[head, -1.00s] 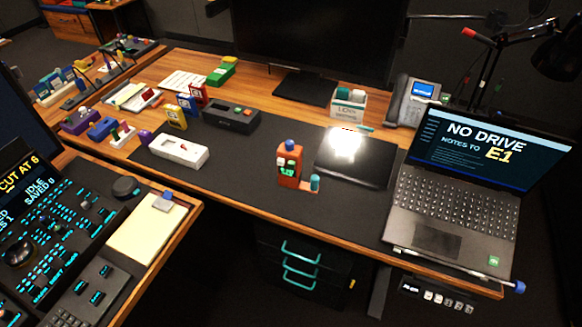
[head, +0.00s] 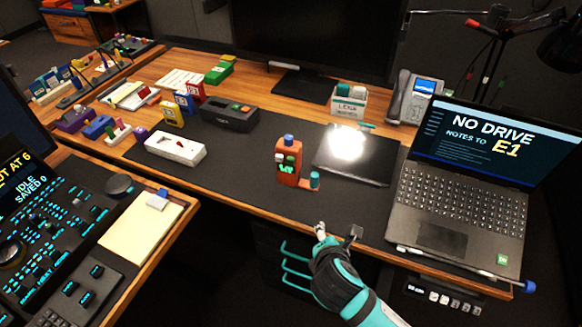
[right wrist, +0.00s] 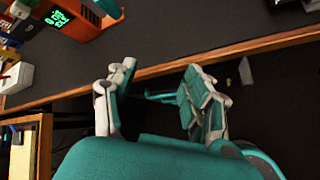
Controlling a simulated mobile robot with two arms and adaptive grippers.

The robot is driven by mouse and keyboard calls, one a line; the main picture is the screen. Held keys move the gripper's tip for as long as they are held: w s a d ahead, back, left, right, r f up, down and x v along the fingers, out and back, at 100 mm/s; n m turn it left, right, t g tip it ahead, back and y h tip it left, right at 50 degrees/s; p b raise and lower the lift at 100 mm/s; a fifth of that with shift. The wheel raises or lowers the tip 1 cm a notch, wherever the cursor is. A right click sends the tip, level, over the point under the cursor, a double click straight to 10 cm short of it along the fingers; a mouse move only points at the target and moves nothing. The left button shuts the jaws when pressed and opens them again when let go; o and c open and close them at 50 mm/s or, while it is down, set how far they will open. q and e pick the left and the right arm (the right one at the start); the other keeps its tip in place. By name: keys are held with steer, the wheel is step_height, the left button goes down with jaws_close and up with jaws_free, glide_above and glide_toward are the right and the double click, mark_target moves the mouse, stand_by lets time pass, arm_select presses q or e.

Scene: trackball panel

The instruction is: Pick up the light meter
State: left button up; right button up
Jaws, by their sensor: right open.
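The light meter appears to be the upright orange device with a blue top and a green-lit display (head: 287,166), standing on the dark desk mat. A small teal-topped piece (head: 314,180) sits beside it on the right at its base. The orange device also shows in part at the upper left of the right wrist view (right wrist: 88,22). My right gripper (head: 338,232) is open and empty at the desk's front edge, in front of and to the right of the device, not touching it. Its spread fingers show in the right wrist view (right wrist: 157,80). My left gripper is not in view.
A black tablet (head: 352,158) lies behind and right of the device, and a laptop (head: 445,215) stands further right. A white box (head: 176,149) and a dark box (head: 230,116) stand to the left. The mat in front of the device is clear.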

steer(key=w+a+r+n+t, duration=0.35)
steer(key=r+n, duration=0.35)
steer(key=n, duration=0.3)
glide_toward(315, 178)
steer(key=b+x, duration=0.1)
steer(key=x, duration=0.4)
steer(key=shift+w+r, duration=0.15)
steer(key=x, duration=0.5)
steer(key=shift+f, duration=0.2)
jaws_close()
